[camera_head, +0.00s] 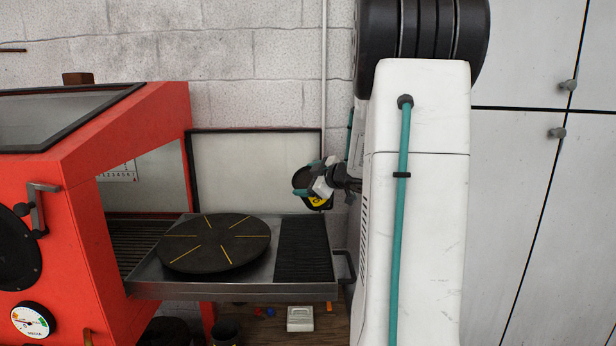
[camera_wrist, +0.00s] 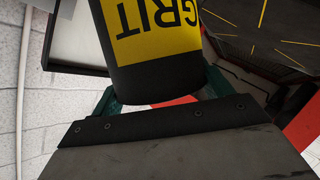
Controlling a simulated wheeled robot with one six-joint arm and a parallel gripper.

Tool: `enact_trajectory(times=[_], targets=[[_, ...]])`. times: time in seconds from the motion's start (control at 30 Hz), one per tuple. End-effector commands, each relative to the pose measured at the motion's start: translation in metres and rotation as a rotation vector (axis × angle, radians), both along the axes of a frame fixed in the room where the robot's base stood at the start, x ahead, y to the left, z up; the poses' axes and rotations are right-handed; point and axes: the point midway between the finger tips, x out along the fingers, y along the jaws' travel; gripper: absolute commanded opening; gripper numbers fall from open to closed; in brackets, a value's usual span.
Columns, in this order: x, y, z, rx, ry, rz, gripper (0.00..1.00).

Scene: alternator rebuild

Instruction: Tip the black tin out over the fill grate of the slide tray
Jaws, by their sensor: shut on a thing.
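The black tin (camera_head: 317,203) with a yellow label hangs in the air by the back right of the slide tray (camera_head: 232,289). In the wrist view the tin (camera_wrist: 160,72) fills the top middle, its label reading GRIT upside down. My gripper (camera_head: 314,179) is shut on the tin, with teal fingers at both its sides. The tin looks tilted in the head view; its mouth and contents are not clear. The fill grate (camera_head: 303,252) is the dark slatted strip at the tray's right end, below and in front of the tin. No grit shows falling.
A round black turntable (camera_head: 214,243) with yellow lines sits on the tray, left of the grate. The red blast cabinet (camera_head: 163,130) stands at the left. A pale, dark-framed panel (camera_head: 255,165) rises behind the tray. Grey cabinets (camera_head: 535,200) stand at the right.

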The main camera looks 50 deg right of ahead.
Motion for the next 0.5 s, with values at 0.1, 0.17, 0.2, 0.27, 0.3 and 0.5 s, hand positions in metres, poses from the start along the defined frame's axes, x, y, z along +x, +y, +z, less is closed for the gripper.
enact_trajectory(times=[0.1, 0.17, 0.2, 0.27, 0.3, 0.5], targets=[[0.001, 0.001, -0.003, -0.096, -0.014, 0.001, 0.07], [0.001, 0.002, -0.007, -0.142, -0.02, 0.002, 0.07], [0.001, 0.003, -0.009, -0.171, -0.023, 0.002, 0.07], [0.001, 0.004, -0.013, -0.218, -0.027, 0.001, 0.07], [0.0, 0.005, -0.015, -0.249, -0.031, 0.001, 0.07], [0.0, 0.009, -0.029, -0.405, -0.049, 0.001, 0.07]])
